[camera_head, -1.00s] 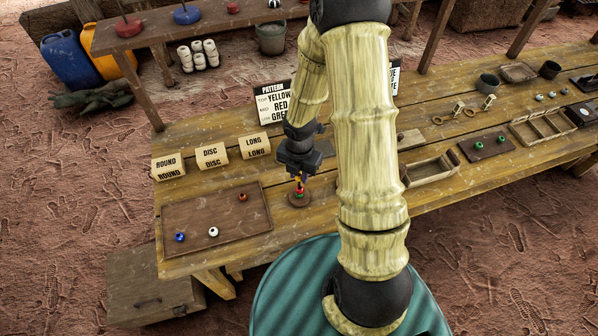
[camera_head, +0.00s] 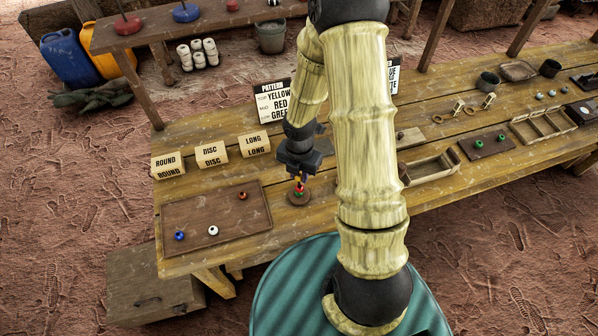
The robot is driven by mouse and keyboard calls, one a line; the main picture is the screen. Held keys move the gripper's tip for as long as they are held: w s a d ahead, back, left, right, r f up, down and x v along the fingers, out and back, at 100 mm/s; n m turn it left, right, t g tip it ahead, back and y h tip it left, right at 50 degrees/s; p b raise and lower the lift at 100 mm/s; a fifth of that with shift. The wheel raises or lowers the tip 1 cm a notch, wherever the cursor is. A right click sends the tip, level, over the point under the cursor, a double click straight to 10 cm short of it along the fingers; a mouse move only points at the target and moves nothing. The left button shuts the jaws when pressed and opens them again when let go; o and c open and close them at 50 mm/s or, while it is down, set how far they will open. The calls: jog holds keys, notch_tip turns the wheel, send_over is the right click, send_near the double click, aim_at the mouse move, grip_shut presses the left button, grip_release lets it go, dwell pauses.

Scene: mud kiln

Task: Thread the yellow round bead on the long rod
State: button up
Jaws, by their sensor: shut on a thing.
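My gripper (camera_head: 299,174) points down over a small round wooden base (camera_head: 299,200) on the table. It is shut on the yellow bead (camera_head: 297,181), of which only a little shows between the fingers. A red bead (camera_head: 299,188) sits just below the yellow one, and a green bead (camera_head: 299,194) sits under the red, on the base. The rod itself is hidden by the beads and fingers. I cannot tell whether the yellow bead is around the rod or only above it.
A brown tray (camera_head: 190,222) at left holds a blue bead (camera_head: 180,236), a white bead (camera_head: 213,230) and a brown-red bead (camera_head: 242,195). Signs for round, disc and long stand behind it. A pattern board (camera_head: 275,103) stands behind my gripper. An open wooden box (camera_head: 430,170) lies to the right.

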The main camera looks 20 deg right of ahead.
jog(key=shift+f+b, duration=0.7)
jog(key=shift+f, duration=0.2)
dwell(0.9)
jog(key=o, duration=1)
jog(key=shift+o, duration=0.2)
jog(key=shift+r+p, duration=4.05)
jog(key=shift+p, duration=0.05)
